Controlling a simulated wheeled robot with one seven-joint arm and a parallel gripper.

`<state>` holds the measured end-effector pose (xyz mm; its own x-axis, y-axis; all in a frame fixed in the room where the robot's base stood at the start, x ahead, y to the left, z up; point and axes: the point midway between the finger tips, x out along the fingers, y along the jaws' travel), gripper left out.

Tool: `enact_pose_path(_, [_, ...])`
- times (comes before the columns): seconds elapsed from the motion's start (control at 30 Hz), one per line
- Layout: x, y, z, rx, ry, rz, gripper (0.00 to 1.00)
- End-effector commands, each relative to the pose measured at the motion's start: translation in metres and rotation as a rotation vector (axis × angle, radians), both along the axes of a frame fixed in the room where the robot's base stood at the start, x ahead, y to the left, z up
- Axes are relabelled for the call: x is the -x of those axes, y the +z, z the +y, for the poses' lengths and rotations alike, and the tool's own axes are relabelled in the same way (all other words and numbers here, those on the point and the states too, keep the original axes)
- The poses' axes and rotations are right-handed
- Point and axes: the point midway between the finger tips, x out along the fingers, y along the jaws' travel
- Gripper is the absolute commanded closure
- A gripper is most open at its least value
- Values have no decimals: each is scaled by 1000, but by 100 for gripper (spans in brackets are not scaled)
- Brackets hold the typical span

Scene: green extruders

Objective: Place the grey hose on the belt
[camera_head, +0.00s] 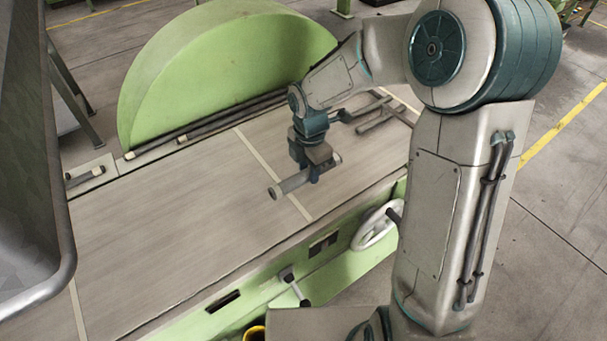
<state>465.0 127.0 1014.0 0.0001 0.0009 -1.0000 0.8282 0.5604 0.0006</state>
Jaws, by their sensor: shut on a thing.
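My gripper (316,174) is near the middle of the head view, pointing down over the belt. It is shut on a short grey hose (288,185), a ribbed tube lying roughly level with one end toward the lower left. The belt (160,240) is a wide, flat grey-brown surface with pale cross lines, running from lower left to upper right. The hose shows over the belt close to one pale line. I cannot tell whether it touches the belt or hangs just above it.
A green half-round guard (220,75) stands along the belt's far side, with dark rods (230,118) at its foot. Grey bars (375,115) lie beyond my gripper. A handwheel (376,228) is on the green near side. A grey metal bin-like edge (60,270) blocks the left.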

Motion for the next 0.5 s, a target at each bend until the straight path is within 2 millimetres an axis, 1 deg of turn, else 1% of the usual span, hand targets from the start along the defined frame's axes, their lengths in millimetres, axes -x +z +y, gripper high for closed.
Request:
enact_pose_path(0.03, [-6,-3,4,-1,2,2,95])
enact_pose_path(0.1, [-12,-7,7,-1,0,2,95])
enact_pose_path(0.27, [-18,-13,10,1,0,1,95])
enact_pose_path(0.37, [-18,-24,10,1,-1,4,95])
enact_pose_path(0.5, [-18,-44,11,1,0,3,95])
